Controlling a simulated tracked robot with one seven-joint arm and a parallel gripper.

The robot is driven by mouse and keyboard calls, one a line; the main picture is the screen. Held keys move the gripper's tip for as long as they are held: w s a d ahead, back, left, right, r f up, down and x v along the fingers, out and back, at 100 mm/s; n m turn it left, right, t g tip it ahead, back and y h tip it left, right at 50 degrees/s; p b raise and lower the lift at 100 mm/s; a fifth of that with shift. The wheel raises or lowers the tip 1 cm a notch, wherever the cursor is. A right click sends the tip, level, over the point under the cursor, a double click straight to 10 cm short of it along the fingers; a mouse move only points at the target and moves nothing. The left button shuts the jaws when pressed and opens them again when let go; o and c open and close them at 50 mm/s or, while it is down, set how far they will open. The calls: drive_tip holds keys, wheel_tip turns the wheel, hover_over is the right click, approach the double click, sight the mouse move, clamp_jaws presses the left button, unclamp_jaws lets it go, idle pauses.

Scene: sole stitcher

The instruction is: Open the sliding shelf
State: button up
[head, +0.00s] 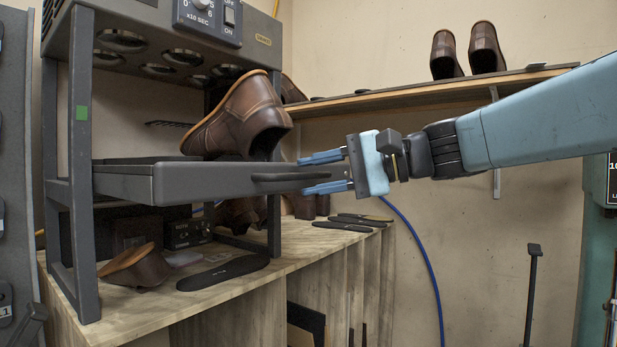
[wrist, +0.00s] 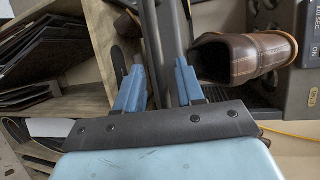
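The sliding shelf (head: 200,184) is a flat dark grey tray in a grey metal frame, with a brown shoe (head: 240,118) on it. A dark bar handle (head: 285,177) runs along its front. My gripper (head: 322,173) is at the right end of the handle, fingers spread, one above and one below its level. Clear gaps show at both fingers, so it is not clamped. In the wrist view, the two blue fingers (wrist: 158,75) stand apart on either side of a grey strip of the shelf (wrist: 165,35). Contact with the handle cannot be told.
The frame stands on a wooden bench (head: 240,288) with a shoe, soles and a small box beneath the shelf. A control box (head: 215,20) sits above. A wall shelf (head: 400,98) holds more shoes. A blue cable (head: 425,255) hangs at the right.

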drive_tip(key=v, duration=1.3)
drive_tip(key=shift+d, duration=0.25)
drive_tip(key=s+d+f+n+t+h, duration=0.1)
drive_tip(key=d+f+h, duration=0.3)
drive_tip(key=f, duration=0.5)
drive_tip(key=s+d+f+n+t+h, duration=0.1)
drive_tip(key=s+d+f+h, duration=0.2)
drive_tip(key=f+h, duration=0.3)
drive_tip(key=s+d+f+n+h, duration=0.1)
drive_tip(key=d+f+h, duration=0.4)
drive_tip(key=f, duration=0.7)
drive_tip(key=shift+s+d+f+t+h, duration=0.15)
drive_tip(key=shift+s+d+t+h, duration=0.2)
drive_tip(key=shift+s+d, duration=0.35)
